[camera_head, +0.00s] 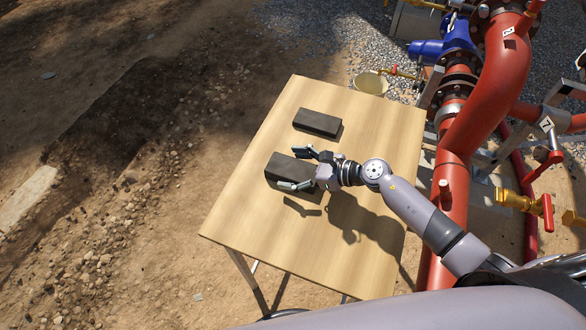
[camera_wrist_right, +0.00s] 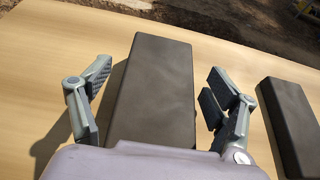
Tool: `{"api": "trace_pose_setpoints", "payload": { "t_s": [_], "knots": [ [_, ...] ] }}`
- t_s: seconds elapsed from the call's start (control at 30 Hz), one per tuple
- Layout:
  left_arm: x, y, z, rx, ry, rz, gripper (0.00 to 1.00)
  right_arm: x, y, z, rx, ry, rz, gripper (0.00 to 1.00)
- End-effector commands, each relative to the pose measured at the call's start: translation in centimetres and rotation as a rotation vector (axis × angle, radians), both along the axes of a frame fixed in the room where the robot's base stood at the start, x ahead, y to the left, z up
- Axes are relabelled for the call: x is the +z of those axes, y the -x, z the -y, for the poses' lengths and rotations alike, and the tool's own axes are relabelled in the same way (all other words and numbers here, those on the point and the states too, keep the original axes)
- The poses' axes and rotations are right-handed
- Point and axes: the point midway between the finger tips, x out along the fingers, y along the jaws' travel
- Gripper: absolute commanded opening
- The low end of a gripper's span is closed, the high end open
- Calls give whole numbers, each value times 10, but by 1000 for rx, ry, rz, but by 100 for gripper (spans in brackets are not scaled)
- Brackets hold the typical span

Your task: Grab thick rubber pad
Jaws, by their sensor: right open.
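Two dark grey rectangular pads lie flat on the table. The nearer, larger-looking pad (camera_head: 284,167) is at the gripper; it also shows in the right wrist view (camera_wrist_right: 155,85). The other pad (camera_head: 318,122) lies farther back, and in the wrist view it is at the right edge (camera_wrist_right: 292,122). My right gripper (camera_head: 297,169) is open, with one finger on each side of the nearer pad. In the wrist view its fingers (camera_wrist_right: 155,88) stand apart from the pad's sides with gaps. I cannot tell exactly how high the fingertips are. My left gripper is not in view.
The light wooden table (camera_head: 250,215) has free room at its front and left. Red pipes (camera_head: 470,130) with a blue part (camera_head: 445,42) and yellow valves (camera_head: 518,200) stand close to its right side. A pale bucket (camera_head: 371,83) stands behind it.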

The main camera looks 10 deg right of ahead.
Motion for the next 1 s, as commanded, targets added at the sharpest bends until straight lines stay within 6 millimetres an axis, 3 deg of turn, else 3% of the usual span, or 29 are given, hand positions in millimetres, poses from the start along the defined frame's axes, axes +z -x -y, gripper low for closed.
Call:
{"api": "trace_pose_setpoints", "payload": {
  "t_s": [0.2, 1.0],
  "knots": [
    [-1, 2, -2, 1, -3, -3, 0, -1, 0, 0, 0, 1, 0, 81],
    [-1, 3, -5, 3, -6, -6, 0, -2, 1, 0, 1, 1, -3, 28]
  ]
}}
